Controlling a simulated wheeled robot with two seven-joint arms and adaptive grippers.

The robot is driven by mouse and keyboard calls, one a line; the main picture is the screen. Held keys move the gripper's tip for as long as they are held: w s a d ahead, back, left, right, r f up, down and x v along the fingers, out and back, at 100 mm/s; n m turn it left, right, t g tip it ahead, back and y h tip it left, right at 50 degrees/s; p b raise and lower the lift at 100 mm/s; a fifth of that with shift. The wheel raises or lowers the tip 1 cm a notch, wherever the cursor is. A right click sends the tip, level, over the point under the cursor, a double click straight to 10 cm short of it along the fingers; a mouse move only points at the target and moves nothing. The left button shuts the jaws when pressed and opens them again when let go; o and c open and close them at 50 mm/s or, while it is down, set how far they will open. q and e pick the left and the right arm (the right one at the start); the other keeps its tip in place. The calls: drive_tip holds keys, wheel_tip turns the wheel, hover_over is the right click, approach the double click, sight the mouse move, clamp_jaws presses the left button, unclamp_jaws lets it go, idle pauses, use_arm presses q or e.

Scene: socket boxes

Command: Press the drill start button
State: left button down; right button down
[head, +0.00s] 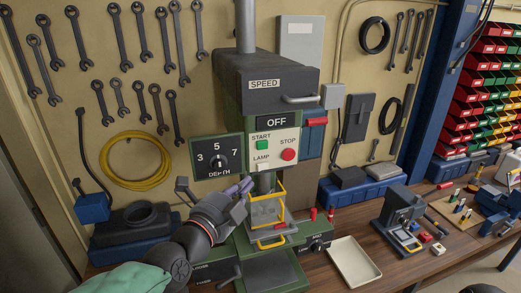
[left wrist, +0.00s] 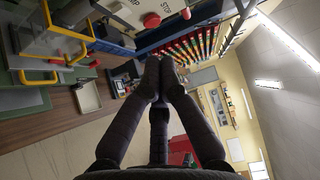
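The green START button (head: 262,145) is on the white control panel of the green drill press, under a black OFF display (head: 276,121). The red STOP button (head: 288,155) is to its right and also shows in the left wrist view (left wrist: 152,20). A LAMP switch (head: 263,167) is below START. My left gripper (head: 247,184) is below and left of START, near the yellow guard (head: 268,209), apart from the button. In the left wrist view (left wrist: 166,62) its dark fingers are together with nothing seen between them. My right gripper is not in view.
A DEPTH dial box (head: 217,157) juts out left of the panel. A cream tray (head: 354,262) lies on the wooden bench right of the drill, with a small grey machine (head: 402,215) beyond it. Wrenches hang on the wall. Room in front of the panel is clear.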

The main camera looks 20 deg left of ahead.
use_arm(q)
drive_tip(key=shift+r, duration=0.15)
drive_tip(key=b, duration=0.1)
approach(266, 148)
drive_tip(key=w+d, duration=0.2)
drive_tip(key=d, duration=0.1)
drive_tip(key=shift+w+a+b, duration=0.35)
drive_tip(key=shift+w+a, duration=0.1)
drive_tip(key=shift+w, duration=0.4)
drive_tip(key=shift+w+a+b, duration=0.3)
drive_tip(key=shift+w+a, duration=0.15)
drive_tip(key=shift+w, duration=0.35)
